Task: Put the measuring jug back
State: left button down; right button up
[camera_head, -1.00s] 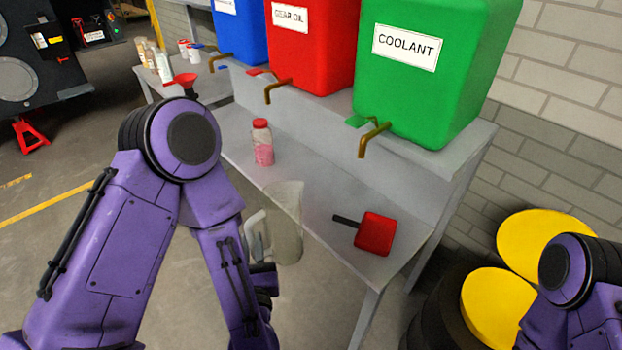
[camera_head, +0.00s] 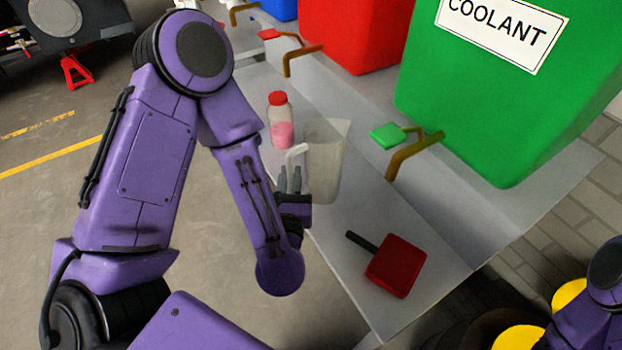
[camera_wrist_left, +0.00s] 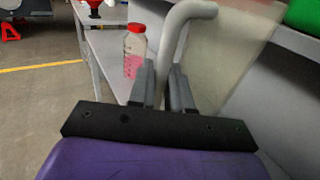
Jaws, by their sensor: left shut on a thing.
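The measuring jug (camera_head: 327,160) is clear and upright, with a pale handle on its left side. My left gripper (camera_head: 290,180) is shut on the jug's handle. In the left wrist view the handle (camera_wrist_left: 185,20) rises between the two fingers (camera_wrist_left: 165,85), and the jug's wall (camera_wrist_left: 235,45) is behind them. In the head view the jug overlaps the bench's lower shelf; I cannot tell whether its base touches it. My right arm shows only in part at the lower right, and its gripper is out of view.
On the grey bench (camera_head: 345,270) stand a red-capped bottle with pink contents (camera_head: 281,122) and a red scoop (camera_head: 396,265) with a dark handle. Red and green tanks (camera_head: 490,110) with brass taps stand behind, on a raised ledge. Yellow-topped drums (camera_head: 520,338) are at lower right.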

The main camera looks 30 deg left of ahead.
pick_arm(q)
jog(key=f+b, duration=0.1)
jog(key=b, duration=0.1)
jog(key=w+a+f+b, duration=0.1)
jog(key=b, duration=0.2)
jog(key=shift+w+a, duration=0.2)
jog(key=shift+a, duration=0.1)
jog(key=w+a+f+p, duration=0.2)
jog(key=w+f+p, duration=0.2)
jog(key=w+f, duration=0.4)
jog(key=shift+a+f, duration=0.3)
jog(key=shift+f, duration=0.55)
pick_arm(e)
jog(key=f, duration=0.1)
jog(key=s+f, duration=0.1)
jog(key=f, duration=0.1)
jog(key=shift+s, duration=0.3)
pick_arm(q)
jog(key=shift+f+b, duration=0.2)
jog(key=shift+b, duration=0.1)
jog(key=c, duration=1)
grip_release()
jog(key=shift+w, duration=0.1)
jog(key=shift+c, duration=0.2)
pick_arm(e)
jog(key=shift+f, duration=0.1)
